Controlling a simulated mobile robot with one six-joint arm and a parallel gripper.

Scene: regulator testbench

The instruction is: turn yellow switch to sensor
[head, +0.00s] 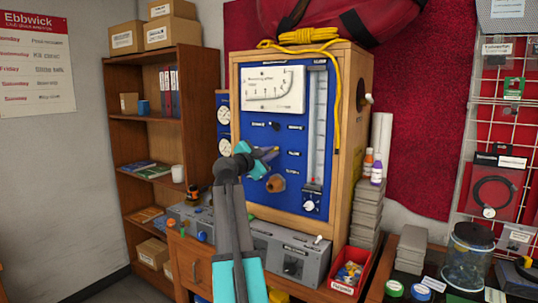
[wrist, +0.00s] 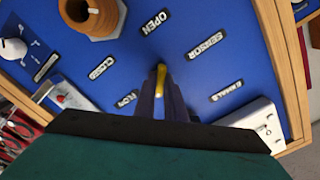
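The yellow switch (wrist: 161,75) is on the blue panel (wrist: 190,80), which shows tilted in the wrist view. Its thin yellow lever shows between the two dark fingers of my gripper (wrist: 160,90). The fingers are close together on both sides of it and appear shut on it. The SENSOR label (wrist: 207,46) is up and right of the switch, and the FLOW label (wrist: 127,99) is down and left. The lever's base and setting are hidden by the fingers. In the head view my gripper (head: 265,155) is at the panel's front and hides the switch.
A brown knob (head: 275,184) sticks out below my gripper, between OPEN (wrist: 154,22) and CLOSED (wrist: 102,67) labels. The panel's wooden cabinet (head: 354,120) stands behind a low grey box (head: 262,246) with switches. A yellow cord (head: 336,100) hangs at the right.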

